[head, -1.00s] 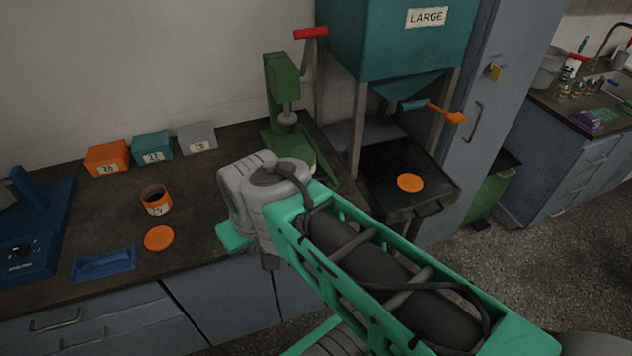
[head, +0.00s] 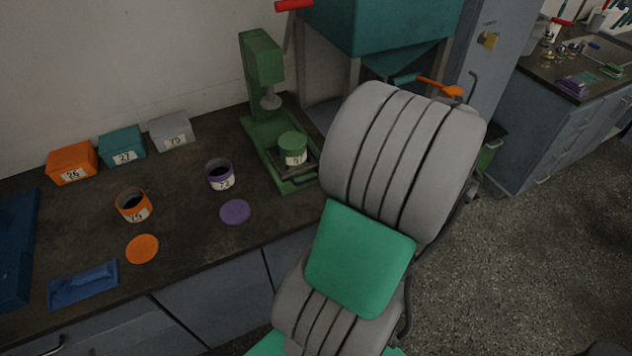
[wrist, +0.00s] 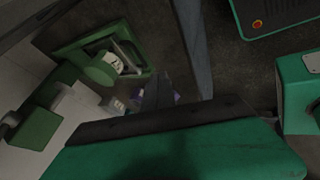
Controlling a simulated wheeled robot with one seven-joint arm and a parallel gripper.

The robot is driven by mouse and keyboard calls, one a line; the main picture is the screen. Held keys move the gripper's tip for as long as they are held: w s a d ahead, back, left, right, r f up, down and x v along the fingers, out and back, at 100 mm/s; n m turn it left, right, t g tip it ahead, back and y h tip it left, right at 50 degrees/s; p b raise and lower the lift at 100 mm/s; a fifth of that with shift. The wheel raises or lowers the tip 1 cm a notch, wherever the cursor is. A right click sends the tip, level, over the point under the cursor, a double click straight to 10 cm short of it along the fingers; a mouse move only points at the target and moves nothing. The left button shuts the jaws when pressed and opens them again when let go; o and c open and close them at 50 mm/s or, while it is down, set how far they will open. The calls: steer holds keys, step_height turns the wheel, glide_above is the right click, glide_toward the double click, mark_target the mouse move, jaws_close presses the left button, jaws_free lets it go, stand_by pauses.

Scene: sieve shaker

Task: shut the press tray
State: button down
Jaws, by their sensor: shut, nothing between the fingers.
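The green press (head: 262,62) stands on the dark bench in the head view. Its tray (head: 292,184) extends out at the front, with a handle on its near edge. A green can (head: 292,149) with a white label stands on the tray. In the wrist view, the tray (wrist: 70,48) and green can (wrist: 96,70) show at upper left. My gripper (wrist: 165,86) is shut and empty in the wrist view, its dark fingers apart from the tray in the picture. The gap to the tray is hard to judge. The head view does not show the gripper.
A purple can (head: 220,176) and purple lid (head: 235,212) sit left of the press. An orange can (head: 133,206), orange lid (head: 142,249) and blue tray (head: 83,284) lie farther left. The teal hopper (head: 385,25) stands right of the press, partly behind my arm.

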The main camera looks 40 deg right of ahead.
steer(key=x, duration=0.4)
steer(key=p+x, duration=0.1)
steer(key=x, duration=0.4)
steer(key=shift+s+d+f, duration=0.15)
steer(key=shift+d, duration=0.05)
steer(key=w, duration=0.1)
steer(key=w+f, duration=0.1)
steer(key=w+d+p, duration=0.1)
steer(key=w, duration=0.1)
steer(key=shift+f, duration=0.15)
steer(key=shift+w+d, duration=0.1)
